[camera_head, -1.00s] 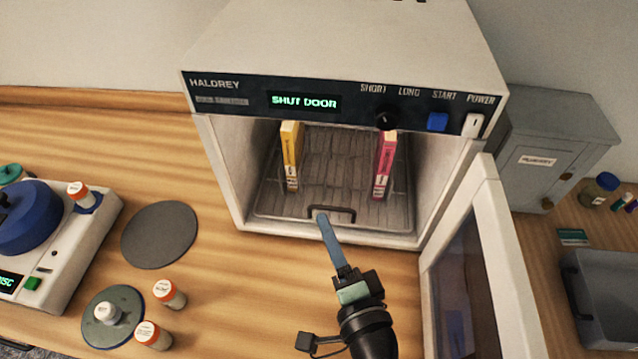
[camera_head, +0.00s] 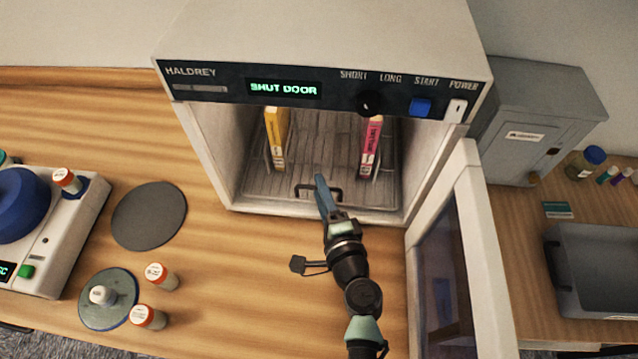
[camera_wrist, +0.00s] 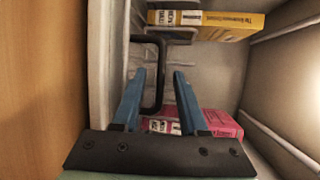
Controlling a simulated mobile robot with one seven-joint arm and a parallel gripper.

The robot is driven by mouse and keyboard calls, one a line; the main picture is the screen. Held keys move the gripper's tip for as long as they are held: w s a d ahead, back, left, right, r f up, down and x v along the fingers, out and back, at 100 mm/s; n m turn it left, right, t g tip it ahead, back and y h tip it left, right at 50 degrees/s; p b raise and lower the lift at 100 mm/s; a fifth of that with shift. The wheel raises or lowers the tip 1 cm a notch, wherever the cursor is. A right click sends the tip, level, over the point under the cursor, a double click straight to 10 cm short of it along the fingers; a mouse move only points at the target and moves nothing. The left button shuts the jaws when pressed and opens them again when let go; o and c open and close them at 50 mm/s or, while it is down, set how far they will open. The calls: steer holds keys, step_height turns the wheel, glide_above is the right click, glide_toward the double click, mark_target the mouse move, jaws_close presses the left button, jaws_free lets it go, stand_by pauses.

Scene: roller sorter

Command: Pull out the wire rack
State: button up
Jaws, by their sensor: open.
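The wire rack (camera_head: 255,190) lies on the floor of the white cabinet (camera_head: 195,150), whose display reads SHUT DOOR. A dark handle (camera_head: 304,188) stands at the rack's front edge. A yellow book (camera_head: 277,135) and a pink book (camera_head: 371,145) stand upright on the rack. My gripper (camera_head: 320,180) is at the cabinet mouth by the handle. In the wrist view the blue fingers of my gripper (camera_wrist: 158,75) are apart, with part of the black handle (camera_wrist: 162,70) between them. I cannot tell whether they touch it.
The cabinet door (camera_head: 460,260) stands open at the right. A grey box (camera_head: 530,120) and a grey tray (camera_head: 600,280) are beyond it. At the left are a white machine with a blue lid (camera_head: 25,205), a dark disc (camera_head: 148,215) and several orange-capped bottles.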

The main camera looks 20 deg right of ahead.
steer(key=shift+w+f, duration=0.15)
steer(key=shift+w, duration=0.65)
steer(key=shift+c, duration=0.3)
jaws_close()
stand_by(0.7)
